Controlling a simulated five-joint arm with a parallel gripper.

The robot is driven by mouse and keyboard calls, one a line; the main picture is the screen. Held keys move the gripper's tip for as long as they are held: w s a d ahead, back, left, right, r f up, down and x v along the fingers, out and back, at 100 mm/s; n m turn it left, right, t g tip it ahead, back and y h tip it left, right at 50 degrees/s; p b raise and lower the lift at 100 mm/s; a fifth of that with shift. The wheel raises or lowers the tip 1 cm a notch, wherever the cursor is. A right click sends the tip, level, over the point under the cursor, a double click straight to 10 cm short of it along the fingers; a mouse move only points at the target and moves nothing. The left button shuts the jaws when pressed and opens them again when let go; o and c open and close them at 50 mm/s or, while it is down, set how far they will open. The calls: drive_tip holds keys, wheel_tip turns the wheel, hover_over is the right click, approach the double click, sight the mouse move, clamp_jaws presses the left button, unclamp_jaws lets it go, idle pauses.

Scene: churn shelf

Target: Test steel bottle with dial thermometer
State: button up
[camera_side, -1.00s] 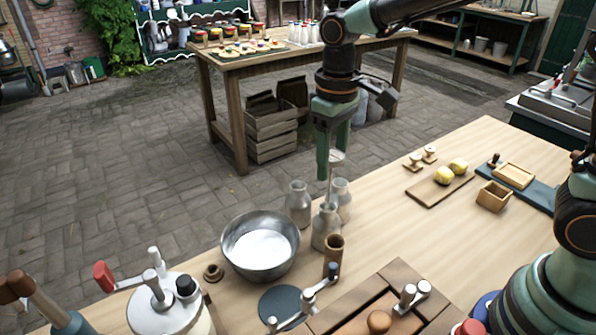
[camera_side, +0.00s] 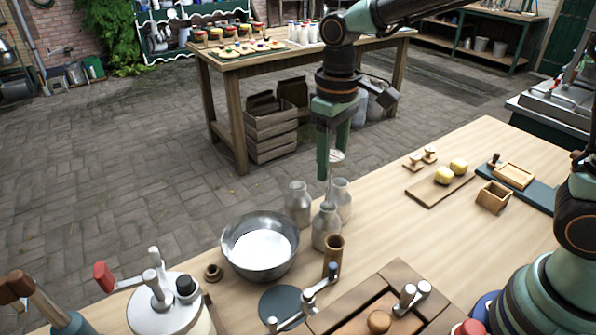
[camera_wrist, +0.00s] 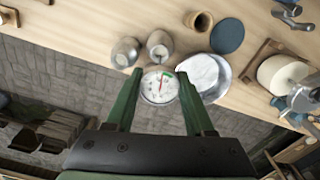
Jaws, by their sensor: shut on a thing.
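The dial thermometer has a round white face (camera_wrist: 159,86) with red and green marks. My gripper (camera_wrist: 159,78) is shut on the dial, one finger on each side. In the side view the dial (camera_side: 337,156) is held above the steel bottles, and its thin stem points down. The stem's lower end is near the mouth of the front steel bottle (camera_side: 326,230); I cannot tell whether it is inside. Two more steel bottles stand close by, one at left (camera_side: 298,205) and one at right (camera_side: 342,202). The wrist view shows two bottles upright; the stem is hidden there.
A steel bowl (camera_side: 260,247) with white contents stands left of the bottles. A wooden cup (camera_side: 333,255) and a dark round disc (camera_side: 281,305) are in front. A board with yellow pieces (camera_side: 438,187) lies at right. The table between bottles and board is clear.

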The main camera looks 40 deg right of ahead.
sight(328, 204)
drive_tip(key=shift+f, duration=5.35)
idle(0.4)
idle(0.4)
drive_tip(key=o, duration=1.1)
drive_tip(key=shift+c, duration=0.2)
drive_tip(key=shift+c, duration=0.3)
drive_tip(key=c, duration=0.3)
drive_tip(key=shift+r, duration=0.15)
drive_tip(key=shift+r, duration=2.4)
